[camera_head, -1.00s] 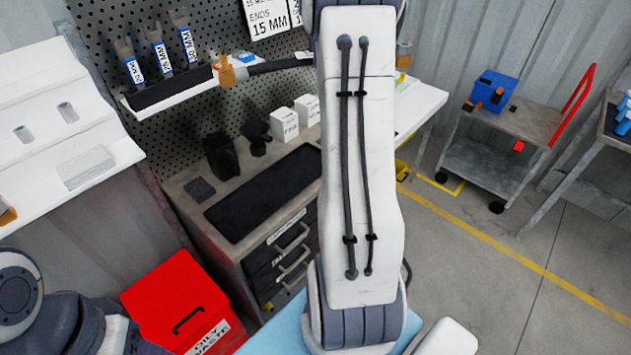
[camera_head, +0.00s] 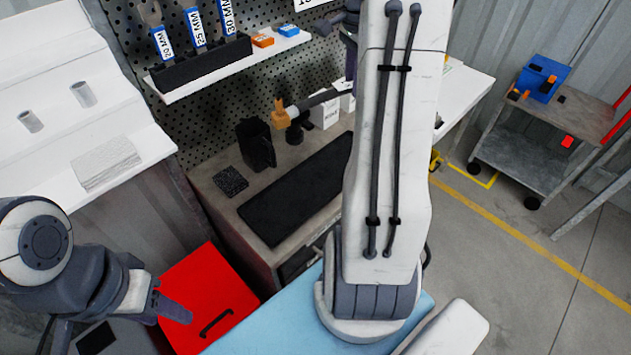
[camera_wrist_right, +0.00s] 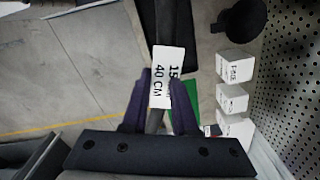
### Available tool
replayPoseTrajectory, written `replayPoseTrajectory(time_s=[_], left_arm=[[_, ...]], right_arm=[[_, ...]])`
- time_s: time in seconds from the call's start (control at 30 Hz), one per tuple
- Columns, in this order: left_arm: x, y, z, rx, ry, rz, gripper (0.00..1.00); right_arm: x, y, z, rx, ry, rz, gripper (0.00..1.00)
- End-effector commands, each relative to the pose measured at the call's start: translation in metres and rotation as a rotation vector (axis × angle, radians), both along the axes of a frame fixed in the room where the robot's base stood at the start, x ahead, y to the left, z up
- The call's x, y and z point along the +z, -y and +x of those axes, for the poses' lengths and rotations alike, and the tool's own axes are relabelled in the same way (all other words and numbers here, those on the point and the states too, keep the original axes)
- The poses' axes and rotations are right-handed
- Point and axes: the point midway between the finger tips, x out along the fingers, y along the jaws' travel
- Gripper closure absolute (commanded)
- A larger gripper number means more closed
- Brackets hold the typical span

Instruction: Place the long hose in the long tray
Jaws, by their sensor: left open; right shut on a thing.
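The long hose (camera_head: 318,99) is dark with an orange end fitting (camera_head: 280,115). It hangs level in the air in front of the pegboard, above the bench. My right gripper (camera_wrist_right: 160,78) is shut on it, by a white label reading 15 and 40 CM. In the head view my right arm hides the hose's right part. A long black tray-like rectangle (camera_head: 290,200) lies on the bench top below the hose; my arm covers its right end. My left gripper (camera_head: 115,318) is open and empty at the lower left, left of the red bin.
A shelf (camera_head: 240,62) on the pegboard carries a black rack of labelled tools, an orange and a blue block. A black holder (camera_head: 256,145) and white boxes (camera_head: 325,112) stand at the bench's back. A cart (camera_head: 545,125) is at right.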

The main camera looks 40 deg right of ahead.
Motion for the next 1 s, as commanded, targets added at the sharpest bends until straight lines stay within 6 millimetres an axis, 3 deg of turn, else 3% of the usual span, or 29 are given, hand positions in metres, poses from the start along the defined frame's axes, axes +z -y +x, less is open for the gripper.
replayPoseTrajectory(time_s=[0.03, 0.2, 0.3, 0.47, 0.63, 1.0], left_arm=[[-0.015, 0.0, 0.0, 0.0, 0.0, 0.0, 0.5], [-0.033, 0.0, 0.0, -0.001, 0.0, 0.0, 0.5], [-0.04, 0.0, 0.0, -0.001, 0.0, 0.0, 0.5], [-0.044, 0.0, 0.0, -0.001, 0.0, 0.0, 0.5], [-0.04, 0.0, 0.0, -0.001, 0.0, 0.0, 0.5], [-0.026, 0.0, 0.0, -0.001, 0.0, 0.0, 0.5]], right_arm=[[-0.035, -0.007, -0.013, 0.048, -0.005, 0.005, 1.0], [-0.107, -0.027, -0.051, 0.204, -0.003, 0.004, 1.0], [-0.134, -0.038, -0.069, 0.269, -0.001, 0.002, 1.0], [-0.155, -0.049, -0.083, 0.325, 0.0, 0.0, 1.0], [-0.169, -0.056, -0.066, 0.341, -0.001, 0.001, 1.0], [-0.216, -0.078, 0.009, 0.338, -0.002, 0.001, 1.0]])
